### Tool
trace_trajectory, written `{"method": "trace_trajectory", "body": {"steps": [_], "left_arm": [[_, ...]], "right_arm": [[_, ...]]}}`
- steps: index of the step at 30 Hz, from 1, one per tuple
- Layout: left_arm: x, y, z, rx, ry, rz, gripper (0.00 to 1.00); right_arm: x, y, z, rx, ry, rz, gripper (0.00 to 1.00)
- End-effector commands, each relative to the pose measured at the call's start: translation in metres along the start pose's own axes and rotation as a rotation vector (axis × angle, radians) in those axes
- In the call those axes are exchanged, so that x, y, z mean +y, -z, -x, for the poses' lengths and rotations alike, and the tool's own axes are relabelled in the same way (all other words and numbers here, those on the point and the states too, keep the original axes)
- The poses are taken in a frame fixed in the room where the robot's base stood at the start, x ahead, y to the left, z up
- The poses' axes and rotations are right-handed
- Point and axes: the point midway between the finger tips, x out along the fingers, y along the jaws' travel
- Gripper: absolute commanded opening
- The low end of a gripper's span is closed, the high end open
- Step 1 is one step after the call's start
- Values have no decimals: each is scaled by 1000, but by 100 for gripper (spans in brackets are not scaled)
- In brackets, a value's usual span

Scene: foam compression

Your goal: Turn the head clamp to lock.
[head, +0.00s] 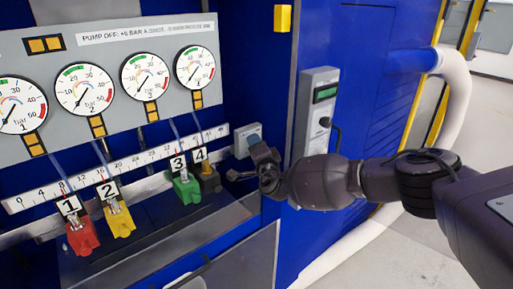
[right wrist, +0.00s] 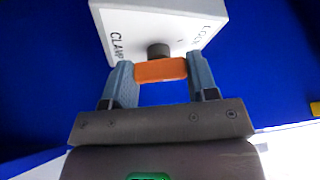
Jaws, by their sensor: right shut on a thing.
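The head clamp is a pale grey box on the blue machine wall, right of the ruler strip in the head view (head: 246,135). In the right wrist view its box (right wrist: 165,20) carries the words CLAMP at left and LOCK at right, with a dark round shaft. An orange handle (right wrist: 160,70) sits on that shaft and lies roughly level across the picture. My right gripper (right wrist: 152,80) is shut on the orange handle, one finger at each end. In the head view my right gripper (head: 254,165) covers the handle. My left gripper is not in view.
A gauge panel (head: 130,37) hangs at left above the ruler strip (head: 130,162). Numbered red (head: 82,238), yellow (head: 119,222) and green (head: 187,190) blocks stand below. A grey control box (head: 316,95) with a cable is close right of the clamp.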

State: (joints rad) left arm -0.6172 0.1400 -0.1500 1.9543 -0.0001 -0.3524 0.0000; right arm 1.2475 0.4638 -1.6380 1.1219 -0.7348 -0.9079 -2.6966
Motion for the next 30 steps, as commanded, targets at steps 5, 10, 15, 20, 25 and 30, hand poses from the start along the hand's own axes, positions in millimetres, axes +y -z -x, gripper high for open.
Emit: {"method": "trace_trajectory", "body": {"steps": [5, 10, 15, 20, 25, 30], "left_arm": [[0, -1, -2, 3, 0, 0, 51], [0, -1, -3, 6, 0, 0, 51], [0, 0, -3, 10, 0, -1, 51], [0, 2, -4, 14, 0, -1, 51], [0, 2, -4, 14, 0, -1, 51], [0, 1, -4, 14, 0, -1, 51]], "right_arm": [[1, 1, 0, 3, 58, 138, 30], [1, 1, -1, 3, 103, 247, 30], [1, 1, -1, 3, 135, 323, 30], [1, 2, -1, 3, 152, 366, 30], [1, 2, -1, 4, 161, 387, 30], [0, 2, -1, 4, 163, 391, 30]]}}
